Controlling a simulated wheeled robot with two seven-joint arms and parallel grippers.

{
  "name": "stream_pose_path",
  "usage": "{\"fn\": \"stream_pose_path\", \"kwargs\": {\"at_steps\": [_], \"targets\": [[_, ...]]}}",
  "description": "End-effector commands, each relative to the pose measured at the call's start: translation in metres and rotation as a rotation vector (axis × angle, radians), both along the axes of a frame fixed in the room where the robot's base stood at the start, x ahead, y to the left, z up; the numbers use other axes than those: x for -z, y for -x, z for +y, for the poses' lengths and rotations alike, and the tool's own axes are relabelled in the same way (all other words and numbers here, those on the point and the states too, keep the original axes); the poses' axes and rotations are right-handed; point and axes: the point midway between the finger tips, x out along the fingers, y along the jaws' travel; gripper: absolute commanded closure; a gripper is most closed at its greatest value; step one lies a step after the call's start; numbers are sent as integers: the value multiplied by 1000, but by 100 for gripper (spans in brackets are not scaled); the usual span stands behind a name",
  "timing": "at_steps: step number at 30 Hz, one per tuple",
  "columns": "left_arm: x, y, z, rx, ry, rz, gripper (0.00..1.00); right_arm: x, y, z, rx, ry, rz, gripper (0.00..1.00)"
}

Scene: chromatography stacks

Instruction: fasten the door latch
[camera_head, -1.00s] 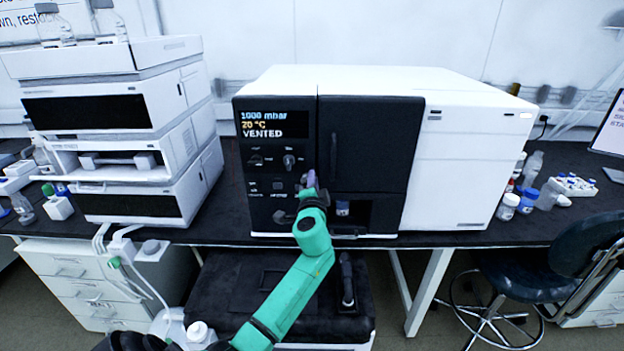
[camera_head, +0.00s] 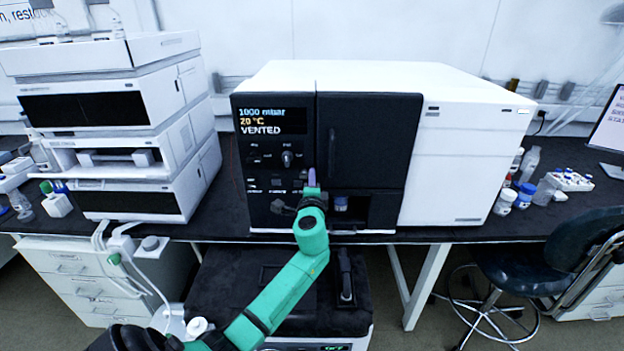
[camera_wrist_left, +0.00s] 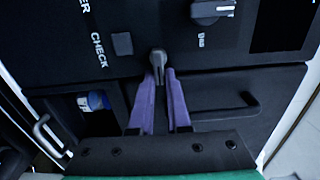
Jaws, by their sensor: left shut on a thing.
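The instrument's black door (camera_head: 372,135) looks closed flush with the front and has a dark vertical handle (camera_head: 332,148). The door and its handle (camera_wrist_left: 228,108) also show in the left wrist view. The door latch (camera_wrist_left: 158,60) is a small grey lever at the door's edge. My left gripper (camera_head: 311,178) reaches up from below to the door's left edge. In the left wrist view its purple fingers (camera_wrist_left: 160,78) are shut on the latch, one on each side. In the head view the gripper hides the latch. My right gripper is in neither view.
The control panel (camera_head: 272,160) with knobs and a "VENTED" display is left of the door. Below the door, an open recess (camera_head: 375,210) holds a blue-labelled bottle (camera_head: 341,204). A white instrument stack (camera_head: 125,200) stands left; small bottles (camera_head: 505,202) stand right.

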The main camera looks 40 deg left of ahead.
Motion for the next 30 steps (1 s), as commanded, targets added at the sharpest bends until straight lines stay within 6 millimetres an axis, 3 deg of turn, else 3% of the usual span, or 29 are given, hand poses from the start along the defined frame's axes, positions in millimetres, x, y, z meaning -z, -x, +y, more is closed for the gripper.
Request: {"fn": "stream_pose_path", "kwargs": {"at_steps": [4,5,6,7,20,25,30], "targets": [[2,0,0,0,-1,4,100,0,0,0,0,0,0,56],[2,0,0,0,-1,4,77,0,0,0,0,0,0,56],[2,0,0,0,0,4,62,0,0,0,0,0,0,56],[2,0,0,0,0,4,55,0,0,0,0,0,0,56],[2,6,-6,1,1,1,55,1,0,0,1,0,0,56],[4,33,-27,4,3,1,55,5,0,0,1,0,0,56],[5,75,-57,1,5,2,55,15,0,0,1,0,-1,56]]}}
